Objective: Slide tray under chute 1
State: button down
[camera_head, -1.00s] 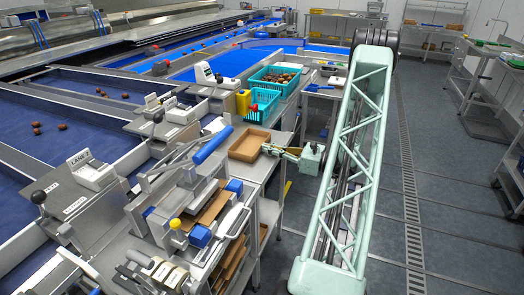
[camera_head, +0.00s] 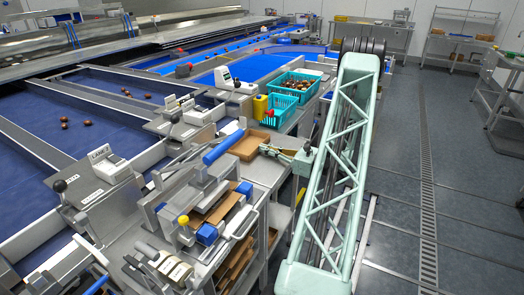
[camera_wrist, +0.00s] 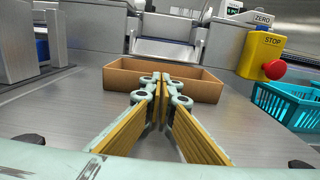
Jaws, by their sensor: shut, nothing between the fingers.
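A shallow brown cardboard tray (camera_head: 249,143) sits on the steel bench. In the wrist view the tray (camera_wrist: 122,80) lies straight ahead, empty as far as I can see. My gripper (camera_head: 266,149) is shut and empty, low over the bench at the tray's near side. In the wrist view my gripper (camera_wrist: 162,82) has its closed tips at the tray's near wall; I cannot tell whether they touch it. A grey chute-like opening (camera_wrist: 163,48) stands behind the tray. Its number is not readable.
A yellow box with a red stop button (camera_wrist: 262,56) stands right of the tray. Bare bench (camera_wrist: 60,108) lies left of my gripper.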

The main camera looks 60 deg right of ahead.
jog(key=shift+s, duration=0.25)
jog(key=shift+s, duration=0.9)
jog(key=s+p, duration=0.1)
jog(key=s, duration=1)
jog(key=shift+s+a, duration=0.15)
jog(key=shift+s, duration=0.25)
jog(key=c, duration=3.5)
grip_release()
